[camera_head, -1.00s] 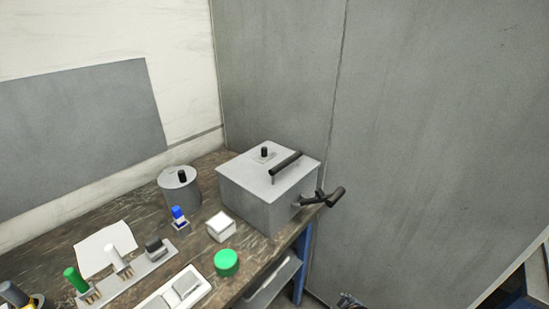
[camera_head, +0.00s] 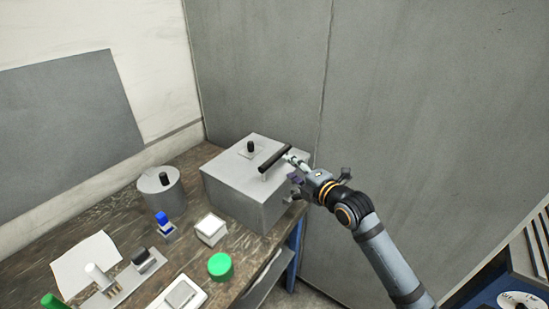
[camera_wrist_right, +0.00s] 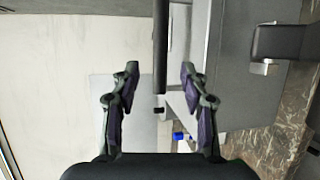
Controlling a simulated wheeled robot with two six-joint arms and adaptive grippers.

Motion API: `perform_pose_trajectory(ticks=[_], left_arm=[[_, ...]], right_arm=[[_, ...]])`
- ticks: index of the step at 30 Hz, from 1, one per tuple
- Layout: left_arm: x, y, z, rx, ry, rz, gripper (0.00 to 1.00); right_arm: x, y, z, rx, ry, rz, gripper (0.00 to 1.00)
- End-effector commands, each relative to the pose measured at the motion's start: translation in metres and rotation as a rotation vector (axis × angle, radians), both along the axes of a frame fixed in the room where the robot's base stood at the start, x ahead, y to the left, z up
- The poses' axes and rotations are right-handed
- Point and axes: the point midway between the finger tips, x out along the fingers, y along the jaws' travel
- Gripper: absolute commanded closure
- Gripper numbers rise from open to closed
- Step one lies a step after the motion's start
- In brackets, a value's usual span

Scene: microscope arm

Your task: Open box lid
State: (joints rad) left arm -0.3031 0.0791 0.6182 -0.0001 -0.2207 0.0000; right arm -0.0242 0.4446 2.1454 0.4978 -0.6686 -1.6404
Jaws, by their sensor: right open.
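A grey box (camera_head: 228,198) stands at the back right of the workbench with its flat lid (camera_head: 232,168) shut. On the lid are a black bar handle (camera_head: 273,159) and a small black knob (camera_head: 250,146). My right gripper (camera_head: 294,168) is open at the right edge of the lid, beside the handle's far end. In the right wrist view the black bar (camera_wrist_right: 161,45) runs down between the two spread fingers (camera_wrist_right: 159,78), which appear clear of it on both sides. Whether the bar is at fingertip depth, I cannot tell. My left gripper is not in view.
A grey canister (camera_head: 160,192), a blue-capped item (camera_head: 162,218), a small white box (camera_head: 211,228) and a green round cap (camera_head: 220,266) stand left and in front of the box. A grey wall (camera_head: 260,70) is close behind.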

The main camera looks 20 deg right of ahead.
Motion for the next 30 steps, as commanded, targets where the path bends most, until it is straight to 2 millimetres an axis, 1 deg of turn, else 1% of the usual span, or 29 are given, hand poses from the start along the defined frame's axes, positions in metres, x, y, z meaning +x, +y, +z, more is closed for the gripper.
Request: perform_pose_trajectory(ticks=[4, 9, 12, 15, 19, 25, 26, 30], left_arm=[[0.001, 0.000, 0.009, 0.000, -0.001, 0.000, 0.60], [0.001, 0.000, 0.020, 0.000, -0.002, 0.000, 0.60], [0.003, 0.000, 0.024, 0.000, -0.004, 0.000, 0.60], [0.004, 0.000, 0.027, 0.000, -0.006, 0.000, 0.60], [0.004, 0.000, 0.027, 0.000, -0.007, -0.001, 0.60], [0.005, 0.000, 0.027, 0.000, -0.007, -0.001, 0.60], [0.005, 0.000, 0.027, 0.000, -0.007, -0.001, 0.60], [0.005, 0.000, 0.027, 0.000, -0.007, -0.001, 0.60]], right_arm=[[0.024, 0.008, 0.000, 0.013, 0.000, 0.000, 0.55], [0.060, 0.017, -0.007, 0.009, 0.003, 0.000, 0.55], [0.076, 0.022, -0.012, 0.008, 0.003, 0.001, 0.55], [0.086, 0.024, -0.015, 0.005, 0.003, 0.001, 0.55], [0.092, 0.026, -0.017, 0.004, 0.002, 0.001, 0.55], [0.092, 0.026, -0.018, 0.003, 0.003, 0.001, 0.55], [0.092, 0.026, -0.018, 0.003, 0.003, 0.001, 0.56], [0.092, 0.026, -0.018, 0.003, 0.003, 0.001, 0.75]])
